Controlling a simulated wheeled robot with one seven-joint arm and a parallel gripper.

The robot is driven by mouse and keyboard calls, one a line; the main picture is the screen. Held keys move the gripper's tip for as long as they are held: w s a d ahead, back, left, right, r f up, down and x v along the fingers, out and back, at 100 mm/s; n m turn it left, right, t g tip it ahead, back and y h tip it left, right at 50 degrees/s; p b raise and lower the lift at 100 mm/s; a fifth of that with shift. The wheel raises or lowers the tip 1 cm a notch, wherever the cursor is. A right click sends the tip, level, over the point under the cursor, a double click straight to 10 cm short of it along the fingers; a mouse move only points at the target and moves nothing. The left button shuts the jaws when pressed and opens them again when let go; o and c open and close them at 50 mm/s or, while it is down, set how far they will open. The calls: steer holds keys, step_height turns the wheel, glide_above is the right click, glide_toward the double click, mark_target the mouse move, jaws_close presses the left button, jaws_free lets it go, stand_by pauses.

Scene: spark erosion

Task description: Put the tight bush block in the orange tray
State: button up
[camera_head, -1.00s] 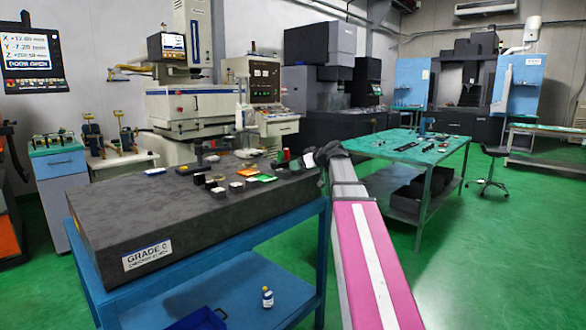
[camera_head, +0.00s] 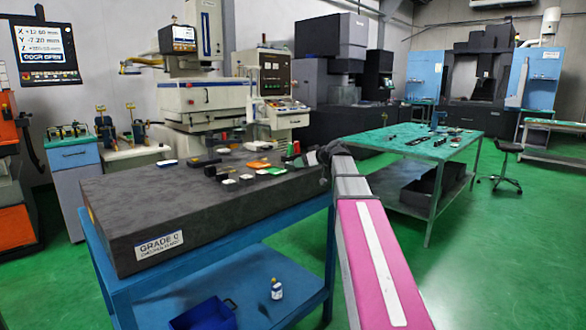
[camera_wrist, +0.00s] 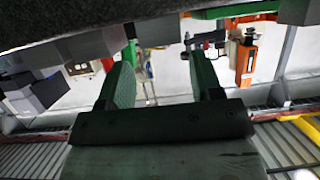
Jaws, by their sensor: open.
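My gripper (camera_wrist: 155,78) is open in the wrist view, with its two green-grey fingers apart and nothing between them. In the head view my arm reaches to the far right end of the granite plate (camera_head: 120,205), and the fingers cannot be made out there. A small flat orange piece (camera_head: 258,165), perhaps the orange tray, lies on the plate left of my arm's end. Several small dark and pale blocks (camera_head: 210,170) stand left of it. I cannot tell which is the tight bush block. In the wrist view a grey block (camera_wrist: 28,92) is at the left.
A green flat piece (camera_head: 274,171) lies beside the orange one. The plate sits on a blue stand (camera_head: 210,272) with a blue bin (camera_head: 203,315) and a bottle (camera_head: 276,288) below. A green-topped table (camera_head: 410,146) stands to the right. The plate's near left part is clear.

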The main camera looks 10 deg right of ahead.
steer(key=x, duration=0.5)
steer(key=shift+s, duration=0.1)
jaws_close()
steer(key=shift+r, duration=0.15)
step_height(320, 180, up, 4)
steer(key=shift+f, duration=0.1)
steer(key=s+a+r, duration=0.6)
steer(key=a+r, duration=0.1)
steer(key=a, duration=0.3)
steer(key=m+t+h, duration=0.3)
steer(key=m+h, duration=0.3)
steer(key=h, duration=0.1)
glide_toward(292, 163)
steer(key=w+a+r, duration=0.1)
steer(key=w+r, duration=0.1)
steer(key=shift+w+a+r, duration=0.1)
steer(key=shift+w+a, duration=0.15)
steer(key=shift+a, duration=0.15)
steer(key=shift+s+d+f+m+h, duration=0.1)
steer(key=shift+d+f+m+h, duration=0.15)
steer(key=shift+d+m+h, duration=0.5)
